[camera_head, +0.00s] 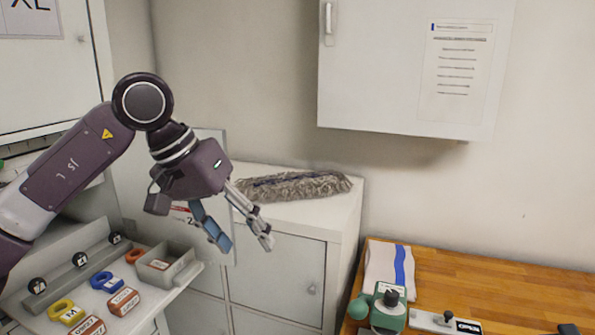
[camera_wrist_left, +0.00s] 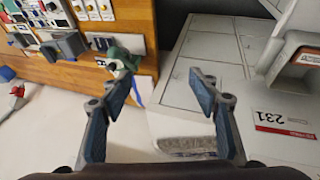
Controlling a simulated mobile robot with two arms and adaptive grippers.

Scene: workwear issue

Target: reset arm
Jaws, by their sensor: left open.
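My left gripper (camera_head: 238,238) comes in from the left and hangs in the air in front of the white cabinet, its fingers pointing down and to the right. It is open, with nothing between the fingers. In the left wrist view the two fingers of the left gripper (camera_wrist_left: 160,82) stand wide apart with clear space between them. My right gripper does not show in either view.
A grey fluffy duster (camera_head: 293,186) lies on the white cabinet (camera_head: 325,215). A wooden table (camera_head: 480,285) at the right holds a folded cloth (camera_head: 380,268) and a green device (camera_head: 388,308). A shelf (camera_head: 150,300) with coloured rings is below my left arm. A wall cabinet (camera_head: 370,70) hangs above.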

